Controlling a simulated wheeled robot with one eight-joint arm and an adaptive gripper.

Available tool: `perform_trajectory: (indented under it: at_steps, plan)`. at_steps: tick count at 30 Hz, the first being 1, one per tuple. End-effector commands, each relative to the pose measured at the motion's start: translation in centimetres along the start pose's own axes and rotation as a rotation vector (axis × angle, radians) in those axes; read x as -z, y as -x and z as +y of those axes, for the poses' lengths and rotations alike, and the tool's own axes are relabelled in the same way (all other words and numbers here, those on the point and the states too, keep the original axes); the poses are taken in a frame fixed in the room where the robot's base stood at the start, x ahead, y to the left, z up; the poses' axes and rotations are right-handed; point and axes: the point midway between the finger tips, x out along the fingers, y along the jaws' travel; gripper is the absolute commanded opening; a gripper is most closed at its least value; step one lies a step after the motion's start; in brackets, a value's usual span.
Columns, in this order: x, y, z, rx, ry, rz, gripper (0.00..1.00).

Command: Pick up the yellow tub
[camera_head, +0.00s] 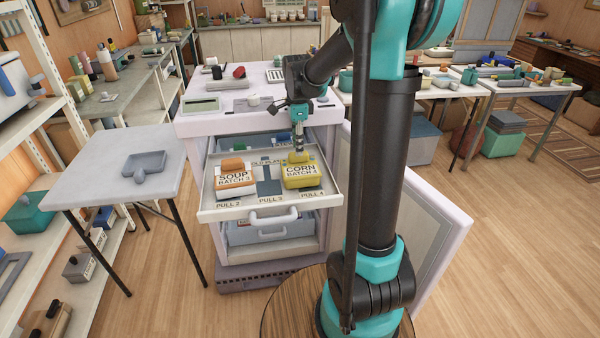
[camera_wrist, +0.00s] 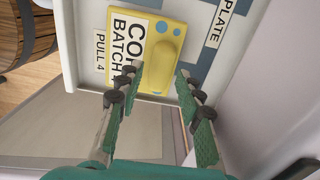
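The yellow tub (camera_head: 298,181), labelled CORN BATCH 4, sits at the right side of the open drawer (camera_head: 270,212). In the wrist view the tub (camera_wrist: 176,32) has a raised yellow ridge on its lid, blue dots and a white label. My gripper (camera_head: 298,148) points down at the back part of the tub. In the wrist view its two fingers (camera_wrist: 159,72) are apart, with the near end of the ridge between their tips as seen from there. I cannot tell whether the fingertips touch the tub.
An orange and white tub labelled SOUP (camera_head: 235,181) sits at the left in the same drawer, with a blue strip (camera_head: 268,182) between them. The cabinet top (camera_head: 225,120) is behind. An open door panel (camera_head: 425,210) stands right. A grey side table (camera_head: 110,165) stands left.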

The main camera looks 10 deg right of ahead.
Motion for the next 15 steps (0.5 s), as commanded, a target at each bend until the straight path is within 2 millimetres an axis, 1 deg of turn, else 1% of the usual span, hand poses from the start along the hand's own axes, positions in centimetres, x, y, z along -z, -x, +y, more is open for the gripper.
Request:
perform_trajectory:
  at_steps: [3,7,10,15]
  plan:
    - [0.3,-1.9,-0.2,0.000,-0.001,0.000,0.36]
    - [0.3,-3.4,-0.2,0.000,0.000,0.000,0.36]
    - [0.3,-3.9,-0.2,0.000,0.000,0.000,0.36]
    - [0.3,-4.0,-0.2,0.000,0.000,0.000,0.36]
